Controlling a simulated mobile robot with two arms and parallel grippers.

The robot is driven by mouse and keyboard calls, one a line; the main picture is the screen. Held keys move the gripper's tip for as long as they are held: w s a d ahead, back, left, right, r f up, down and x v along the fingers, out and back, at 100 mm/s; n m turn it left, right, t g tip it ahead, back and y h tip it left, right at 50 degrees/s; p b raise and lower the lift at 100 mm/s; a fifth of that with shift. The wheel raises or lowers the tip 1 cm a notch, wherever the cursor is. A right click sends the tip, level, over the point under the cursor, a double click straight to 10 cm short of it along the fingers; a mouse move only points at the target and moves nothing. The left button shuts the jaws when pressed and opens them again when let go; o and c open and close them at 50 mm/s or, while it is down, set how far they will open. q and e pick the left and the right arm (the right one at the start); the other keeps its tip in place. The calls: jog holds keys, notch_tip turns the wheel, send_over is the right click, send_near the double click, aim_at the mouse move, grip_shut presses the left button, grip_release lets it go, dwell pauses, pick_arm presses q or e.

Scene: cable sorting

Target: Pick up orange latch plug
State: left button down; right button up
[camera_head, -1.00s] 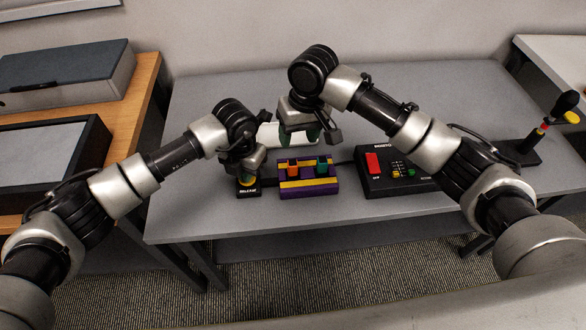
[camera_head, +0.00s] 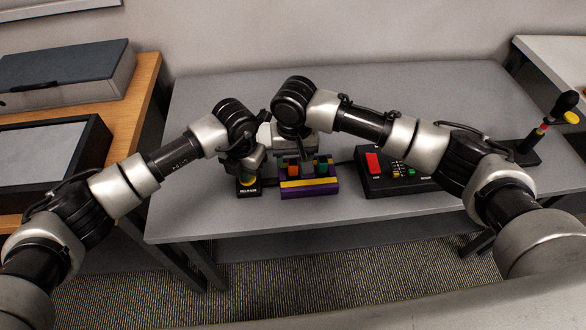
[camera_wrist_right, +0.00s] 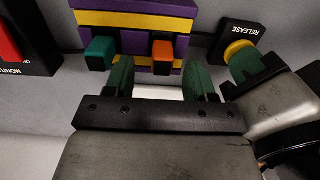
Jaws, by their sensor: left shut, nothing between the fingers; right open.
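The orange latch plug (camera_head: 293,171) sits in the purple and yellow block (camera_head: 309,191). In the right wrist view the plug (camera_wrist_right: 163,51) stands out from the block (camera_wrist_right: 135,21). My right gripper (camera_head: 305,160) is at the block, partly hidden by its wrist in the head view. In the right wrist view its two green fingers (camera_wrist_right: 160,75) are open and empty, with the orange plug ahead between them. My left gripper (camera_head: 246,178) is shut and empty at the yellow button of the black RELEASE box (camera_head: 248,192); whether it touches the button is unclear.
A green plug (camera_head: 321,166) sits beside the orange one in the same block. A black box with a red button (camera_head: 373,164) stands right of the block. My left gripper is close beside the right one. The grey table (camera_head: 440,90) is clear behind.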

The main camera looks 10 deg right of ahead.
aim_at(293, 162)
notch_tip(293, 162, down, 4)
jog(key=shift+a+f, duration=0.1)
jog(key=shift+a, duration=0.05)
jog(key=shift+c, duration=0.4)
jog(key=c, duration=0.9)
